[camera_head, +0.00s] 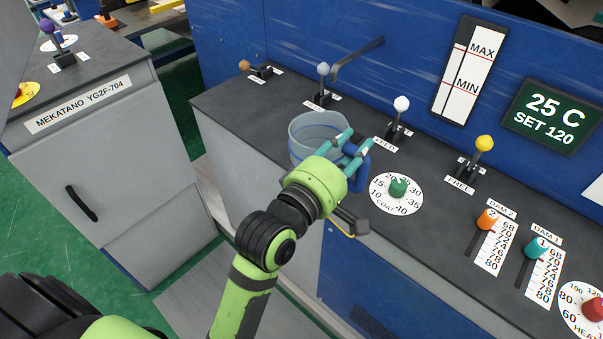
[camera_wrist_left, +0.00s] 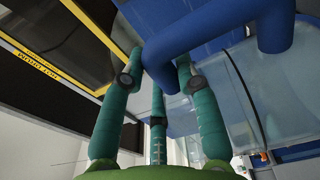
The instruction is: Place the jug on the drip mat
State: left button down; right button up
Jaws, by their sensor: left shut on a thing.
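The jug (camera_head: 314,135) is a translucent grey-blue vessel with a thick blue handle (camera_head: 357,168). It is upright at the counter's front edge, below the bent grey pipe (camera_head: 352,60); whether it touches the counter I cannot tell. My left gripper (camera_head: 350,144), with teal fingers, is shut on the handle at the jug's right side. In the left wrist view the blue handle (camera_wrist_left: 205,32) lies between the fingers, and the clear jug wall (camera_wrist_left: 268,85) shows at the right. I cannot make out a drip mat. My right gripper is not in view.
The dark counter (camera_head: 235,105) carries levers, including a white-knobbed one (camera_head: 401,105) and a yellow-knobbed one (camera_head: 484,145). A round dial with a green knob (camera_head: 398,187) is close right of the gripper. A grey cabinet (camera_head: 110,150) stands left across a gap.

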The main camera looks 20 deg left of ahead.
aim_at(325, 131)
pick_arm(q)
jog(key=shift+w+d+r+m+h+b, duration=0.15)
jog(key=shift+d+r+m+h, duration=0.1)
jog(key=shift+d+r+h, duration=0.25)
jog(key=shift+w+d+r+m+h+b, duration=0.15)
jog(key=shift+d+r+m+h, duration=0.15)
jog(key=shift+d+r, duration=0.4)
jog(key=w+a+f, duration=0.2)
jog(key=a, duration=0.1)
jog(key=w+a+f, duration=0.2)
jog(key=a, duration=0.1)
jog(key=w+a+f, duration=0.2)
jog(key=a, duration=0.1)
jog(key=shift+a+f, duration=0.35)
jog(key=shift+a, duration=0.05)
notch_tip(325, 131, down, 3)
jog(key=shift+f+p, duration=0.1)
jog(key=shift+p, duration=0.25)
jog(key=shift+f, duration=0.4)
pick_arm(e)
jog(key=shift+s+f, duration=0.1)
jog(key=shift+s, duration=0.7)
pick_arm(q)
jog(key=shift+f, duration=0.1)
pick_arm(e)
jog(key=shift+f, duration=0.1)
